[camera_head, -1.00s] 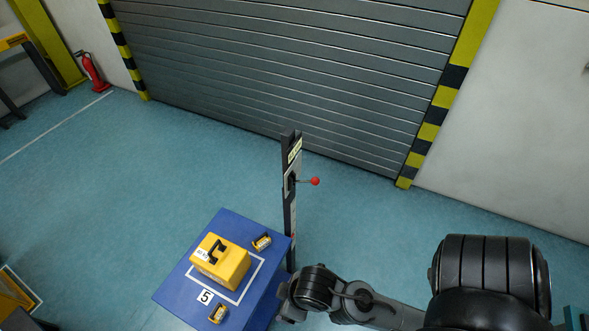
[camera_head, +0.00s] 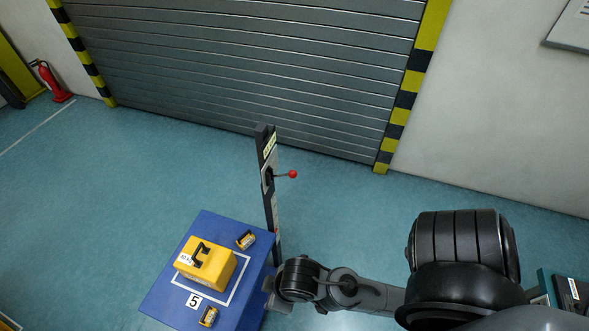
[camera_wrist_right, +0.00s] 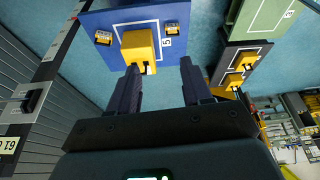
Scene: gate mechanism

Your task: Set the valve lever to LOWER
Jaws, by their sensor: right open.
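The valve lever (camera_head: 283,175) is a thin rod with a red ball end. It sticks out to the right, about level, from a dark upright post (camera_head: 272,215) in the head view. The post also shows at the left of the right wrist view (camera_wrist_right: 49,68), with a dark lever mount (camera_wrist_right: 32,101) and a label plate whose text I cannot read surely. My right gripper (camera_wrist_right: 159,65) is open and empty, its two fingers apart. In the head view my right arm reaches in below the lever, clear of it, beside the blue table. My left gripper is not in view.
A blue table (camera_head: 215,223) marked 5 carries a yellow case (camera_head: 207,263) and two small yellow-black items, left of the post. A grey roller shutter (camera_head: 250,70) stands behind. A fire extinguisher (camera_head: 52,83) stands far left. The floor right of the post is clear.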

